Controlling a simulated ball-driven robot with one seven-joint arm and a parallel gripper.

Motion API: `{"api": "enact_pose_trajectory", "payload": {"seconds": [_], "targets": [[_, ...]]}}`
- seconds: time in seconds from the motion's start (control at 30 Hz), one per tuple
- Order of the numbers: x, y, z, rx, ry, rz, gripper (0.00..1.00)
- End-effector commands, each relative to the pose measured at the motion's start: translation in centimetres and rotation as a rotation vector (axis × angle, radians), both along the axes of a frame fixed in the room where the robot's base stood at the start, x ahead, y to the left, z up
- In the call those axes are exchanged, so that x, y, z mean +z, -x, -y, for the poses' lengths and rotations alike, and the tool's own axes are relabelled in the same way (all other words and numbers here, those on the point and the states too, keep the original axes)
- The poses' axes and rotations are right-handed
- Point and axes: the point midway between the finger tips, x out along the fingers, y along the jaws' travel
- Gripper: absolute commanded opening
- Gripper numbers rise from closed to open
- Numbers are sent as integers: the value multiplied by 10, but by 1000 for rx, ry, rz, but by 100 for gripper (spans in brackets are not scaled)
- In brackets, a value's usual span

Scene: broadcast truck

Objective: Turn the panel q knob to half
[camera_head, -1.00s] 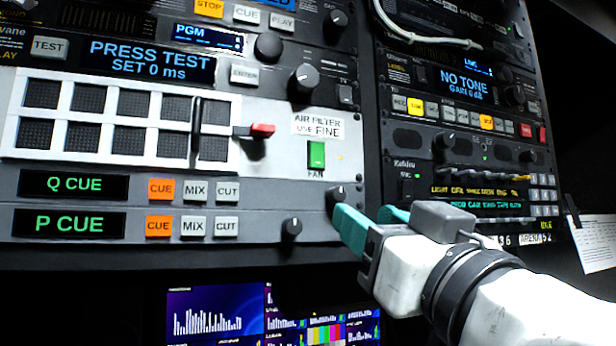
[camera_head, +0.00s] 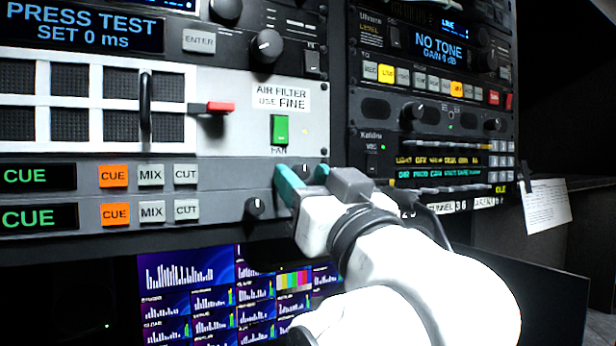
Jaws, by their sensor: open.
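The panel q knob (camera_head: 304,168) is a dark round knob at the right end of the Q CUE row (camera_head: 40,178). It shows only in part, between my fingertips. My gripper (camera_head: 302,173) is open with teal fingers, one on the left of the knob and one on the right. I cannot tell whether either finger touches it. The knob's lower part and its pointer setting are hidden or too small to read. A similar dark knob (camera_head: 255,207) sits lower left, on the P row, clear of my gripper.
Above the knob are a green fan switch (camera_head: 280,129) and an "AIR FILTER USE FINE" label (camera_head: 281,97). A red-tipped lever (camera_head: 219,108) sticks out at left. Lit monitors (camera_head: 215,290) are below. A second rack (camera_head: 435,110) stands at right.

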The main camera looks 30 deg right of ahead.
Motion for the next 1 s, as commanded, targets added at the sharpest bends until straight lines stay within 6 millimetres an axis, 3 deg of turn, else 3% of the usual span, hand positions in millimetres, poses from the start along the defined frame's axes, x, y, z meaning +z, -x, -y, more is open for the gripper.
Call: {"api": "enact_pose_trajectory", "payload": {"seconds": [0.17,0.67,1.0], "targets": [[0,0,0,0,0,0,48],[0,0,0,0,0,0,0],[2,0,2,-2,97,-2,0]]}}
